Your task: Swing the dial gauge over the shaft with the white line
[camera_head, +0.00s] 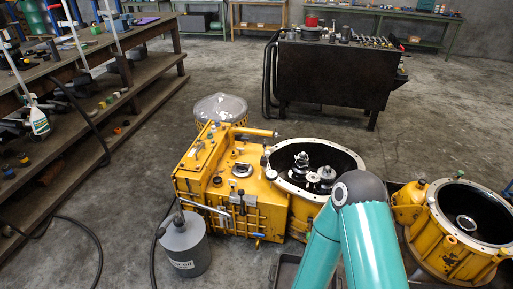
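The yellow transmission (212,165) stands on the floor in mid-picture, with its round bell housing (290,148) open upward. Inside the opening, two upright metal shafts with gears show: one at the left (301,163) and one at the right (326,176). A white line on either is too small to tell. A small grey part at the opening's left rim (266,160) may be the dial gauge, but I cannot be sure. A teal arm of mine with a dark joint covers the front right of the housing. Neither gripper shows.
A separate yellow housing (457,253) stands at the right. A grey oil can (185,247) stands at front left, near a cable. A clear dome (221,107) is behind the transmission. A dark workbench (337,72) stands behind; a wooden bench (110,110) lines the left.

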